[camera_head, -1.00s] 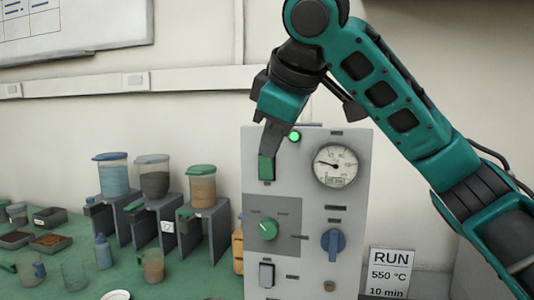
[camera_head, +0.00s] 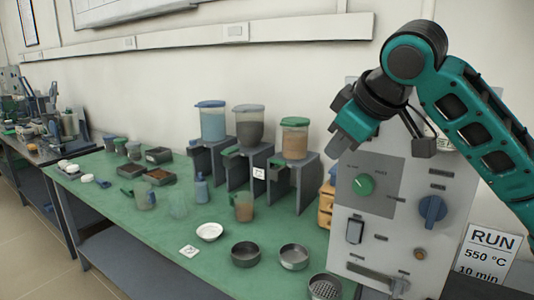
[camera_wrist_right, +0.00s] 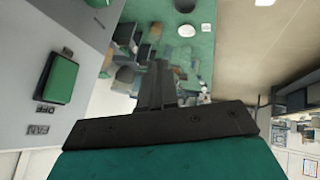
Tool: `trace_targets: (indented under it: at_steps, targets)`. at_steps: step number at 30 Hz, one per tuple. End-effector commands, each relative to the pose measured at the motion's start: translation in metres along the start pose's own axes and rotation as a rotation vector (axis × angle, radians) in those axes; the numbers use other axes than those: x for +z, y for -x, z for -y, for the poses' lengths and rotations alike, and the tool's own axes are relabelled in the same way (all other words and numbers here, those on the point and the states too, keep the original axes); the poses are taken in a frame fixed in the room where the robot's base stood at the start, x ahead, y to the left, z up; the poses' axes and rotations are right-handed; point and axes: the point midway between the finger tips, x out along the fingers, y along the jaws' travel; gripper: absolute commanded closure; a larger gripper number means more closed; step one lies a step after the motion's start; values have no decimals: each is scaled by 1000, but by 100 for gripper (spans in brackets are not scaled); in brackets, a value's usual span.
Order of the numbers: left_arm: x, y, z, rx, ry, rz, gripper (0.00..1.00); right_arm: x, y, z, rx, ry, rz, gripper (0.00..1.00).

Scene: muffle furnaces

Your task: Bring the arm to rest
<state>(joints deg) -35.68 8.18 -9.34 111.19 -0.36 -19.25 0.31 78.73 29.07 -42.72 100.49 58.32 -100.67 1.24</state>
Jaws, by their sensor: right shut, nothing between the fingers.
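My right arm comes in from the right in the head view and bends down in front of the grey control panel (camera_head: 395,232). My right gripper (camera_head: 337,148) hangs by the panel's upper left edge, shut and empty. It hides the upper left of the panel, and my arm covers most of the gauge (camera_head: 440,135). In the right wrist view the shut fingers (camera_wrist_right: 158,75) point away from the camera, apart from the green switch (camera_wrist_right: 61,79) on the panel at the left. My left gripper is not in view.
The green bench (camera_head: 140,222) carries lidded containers (camera_head: 248,123) on grey stands, small bowls (camera_head: 245,254) and a beaker (camera_head: 244,207). A RUN sign (camera_head: 487,255) stands right of the panel, below my arm.

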Motion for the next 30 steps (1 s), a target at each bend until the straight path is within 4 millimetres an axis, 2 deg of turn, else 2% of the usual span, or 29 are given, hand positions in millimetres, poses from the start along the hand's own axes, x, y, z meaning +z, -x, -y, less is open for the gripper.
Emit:
trace_targets:
  at_steps: [1, 6, 11, 15, 20, 24, 30]
  targets:
    - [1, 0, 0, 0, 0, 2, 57, 6, -26, 10, -32, -23, -25, 100]
    - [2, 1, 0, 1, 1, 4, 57, 22, -91, 38, -90, -110, -124, 100]
    - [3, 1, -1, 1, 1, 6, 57, 48, -143, 66, -120, -208, -201, 100]
    - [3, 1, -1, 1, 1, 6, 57, 78, -181, 92, -126, -302, -255, 100]
    - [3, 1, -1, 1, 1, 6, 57, 123, -216, 122, -107, -407, -297, 100]
    - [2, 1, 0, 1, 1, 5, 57, 170, -237, 149, -70, -491, -315, 100]
    - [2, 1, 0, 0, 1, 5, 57, 247, -250, 192, 10, -583, -309, 100]
